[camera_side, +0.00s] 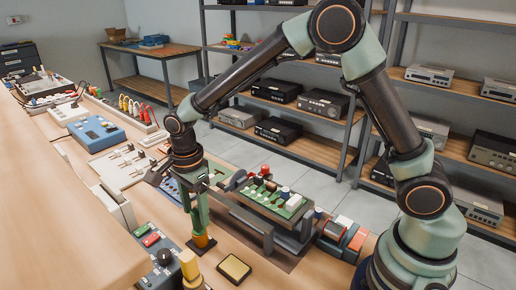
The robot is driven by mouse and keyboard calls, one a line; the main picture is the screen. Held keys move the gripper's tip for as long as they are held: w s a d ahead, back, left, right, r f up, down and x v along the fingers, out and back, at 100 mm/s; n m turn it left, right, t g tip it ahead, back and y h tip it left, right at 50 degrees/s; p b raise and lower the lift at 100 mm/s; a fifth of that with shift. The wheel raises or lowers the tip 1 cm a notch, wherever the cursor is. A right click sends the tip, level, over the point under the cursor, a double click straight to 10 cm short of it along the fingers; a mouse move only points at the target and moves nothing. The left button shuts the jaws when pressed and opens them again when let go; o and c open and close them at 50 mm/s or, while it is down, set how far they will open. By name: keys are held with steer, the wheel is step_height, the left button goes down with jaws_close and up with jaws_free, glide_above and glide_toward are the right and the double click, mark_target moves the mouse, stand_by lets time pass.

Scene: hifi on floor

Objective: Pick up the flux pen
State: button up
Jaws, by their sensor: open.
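My gripper (180,190) reaches down over the workbench, left of the green circuit board, with its jaws open and nothing seen between them. A slim upright green piece (201,214) with an orange-yellow lower end (203,243) stands just below the gripper; I cannot tell whether it is the flux pen or where it meets the jaws. A yellow upright cylinder (188,265) stands nearer the front edge, apart from the gripper. No thing is clearly readable as the flux pen.
The circuit board (268,195) sits in a dark raised holder to the right. A yellow-topped pad (234,268) lies in front. A grey box with colored buttons (158,248) and a blue instrument (97,133) stand left. Shelves with dark equipment (325,103) stand behind, beyond the floor.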

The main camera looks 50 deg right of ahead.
steer(key=shift+w+f, duration=0.1)
steer(key=shift+f, duration=1.6)
jaws_close()
steer(key=shift+r, duration=0.15)
step_height(320, 180, up, 20)
steer(key=shift+d, duration=0.1)
